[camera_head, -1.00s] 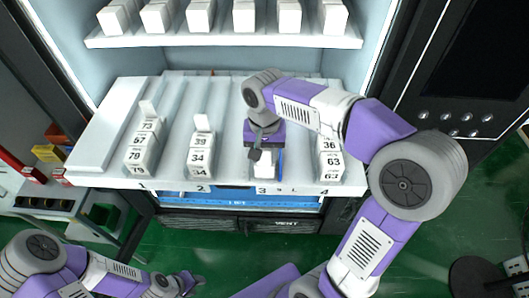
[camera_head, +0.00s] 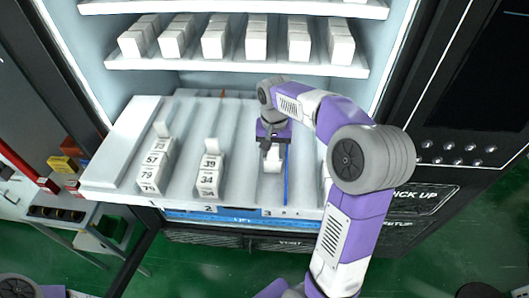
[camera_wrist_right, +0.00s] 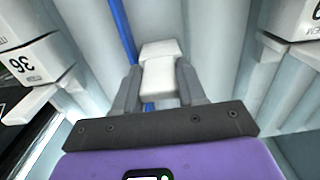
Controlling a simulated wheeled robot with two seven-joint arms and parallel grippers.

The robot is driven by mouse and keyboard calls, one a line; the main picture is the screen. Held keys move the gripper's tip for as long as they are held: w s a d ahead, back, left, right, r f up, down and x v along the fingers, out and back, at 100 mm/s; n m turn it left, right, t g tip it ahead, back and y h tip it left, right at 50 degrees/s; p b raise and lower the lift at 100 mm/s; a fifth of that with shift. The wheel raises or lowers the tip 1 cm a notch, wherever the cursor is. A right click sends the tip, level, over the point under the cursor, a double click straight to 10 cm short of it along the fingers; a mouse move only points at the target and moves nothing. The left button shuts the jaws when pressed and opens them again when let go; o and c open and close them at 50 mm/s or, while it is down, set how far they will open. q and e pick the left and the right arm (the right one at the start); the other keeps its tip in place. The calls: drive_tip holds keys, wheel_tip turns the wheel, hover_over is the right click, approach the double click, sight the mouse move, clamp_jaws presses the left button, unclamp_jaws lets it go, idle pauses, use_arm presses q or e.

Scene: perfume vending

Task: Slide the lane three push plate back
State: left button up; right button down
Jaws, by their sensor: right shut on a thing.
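The white lane three push plate (camera_head: 272,162) stands in lane three of the pulled-out white shelf (camera_head: 240,200), behind its front edge. My right gripper (camera_head: 270,152) is shut on it from above. In the right wrist view the plate (camera_wrist_right: 158,76) sits between the two grey fingers of the gripper (camera_wrist_right: 158,90). The lane in front of the plate is bare. The lane's back part is partly hidden by my arm. My left gripper is out of view.
A blue strip (camera_head: 287,175) runs along lane three's right side. Numbered white boxes stand in lane one (camera_head: 152,172) and lane two (camera_head: 209,175). Lane four's boxes (camera_head: 326,182) are mostly behind my right arm. A row of white boxes stands on the shelf above (camera_head: 215,42).

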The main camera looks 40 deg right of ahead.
drive_tip(key=c, duration=0.6)
unclamp_jaws()
drive_tip(key=shift+c, duration=0.2)
wheel_tip(320, 180, up, 8)
drive_tip(key=shift+f+p, duration=0.15)
drive_tip(key=shift+p, duration=0.2)
